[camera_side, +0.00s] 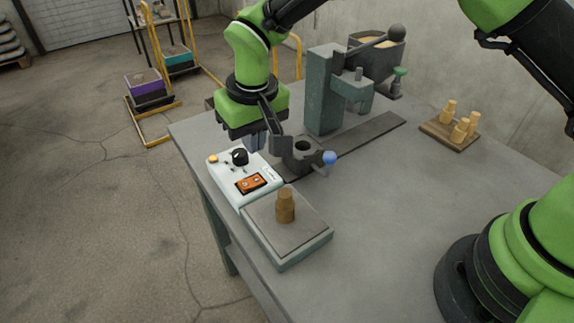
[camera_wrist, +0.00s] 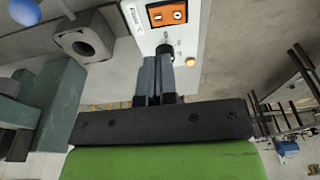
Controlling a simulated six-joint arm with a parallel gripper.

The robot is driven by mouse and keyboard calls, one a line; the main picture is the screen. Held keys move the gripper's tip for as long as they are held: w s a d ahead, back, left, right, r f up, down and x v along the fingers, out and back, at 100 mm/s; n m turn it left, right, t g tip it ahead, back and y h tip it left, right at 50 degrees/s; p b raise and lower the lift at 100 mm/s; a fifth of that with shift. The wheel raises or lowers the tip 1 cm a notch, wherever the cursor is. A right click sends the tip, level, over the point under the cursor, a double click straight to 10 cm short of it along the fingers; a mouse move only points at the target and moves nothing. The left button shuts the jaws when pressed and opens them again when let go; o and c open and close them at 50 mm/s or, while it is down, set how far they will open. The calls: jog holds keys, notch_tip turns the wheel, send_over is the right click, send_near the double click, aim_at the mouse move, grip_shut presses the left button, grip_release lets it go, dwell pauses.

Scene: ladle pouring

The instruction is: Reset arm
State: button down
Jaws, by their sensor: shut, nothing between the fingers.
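My gripper (camera_side: 256,145) is shut and empty above the back edge of the white control box (camera_side: 229,178). In the wrist view my gripper's fingers (camera_wrist: 158,62) lie together, their tips pointing toward the box's black knob (camera_wrist: 165,50). The side view shows the knob (camera_side: 240,156) just in front of the fingers; I cannot tell whether they touch it. The box also carries an orange switch panel (camera_side: 251,183) and an orange button (camera_side: 213,158).
A scale plate (camera_side: 300,238) bears a brown cylindrical piece (camera_side: 285,206). A grey block with a hole (camera_side: 303,158) and a blue-ball lever (camera_side: 329,157) stand right of my gripper. Behind are a green-grey press (camera_side: 322,95), a bin (camera_side: 372,60) and a board of pegs (camera_side: 437,130).

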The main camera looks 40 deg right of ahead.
jog(key=s+d+r+m+t+y, duration=0.1)
jog(key=s+d+r, duration=0.35)
jog(key=r, duration=0.35)
jog(key=s+d+r+m+t+y, duration=0.1)
jog(key=s+d+r, duration=0.3)
jog(key=r, duration=0.5)
jog(key=s+d+r+m+t, duration=0.1)
jog(key=s+d, duration=0.2)
jog(key=s, duration=0.4)
jog(key=s+d+r+m+t, duration=0.1)
jog(key=s+d+t, duration=0.1)
jog(key=s, duration=0.6)
jog(key=shift+d+r, duration=0.2)
jog(key=shift+d, duration=0.65)
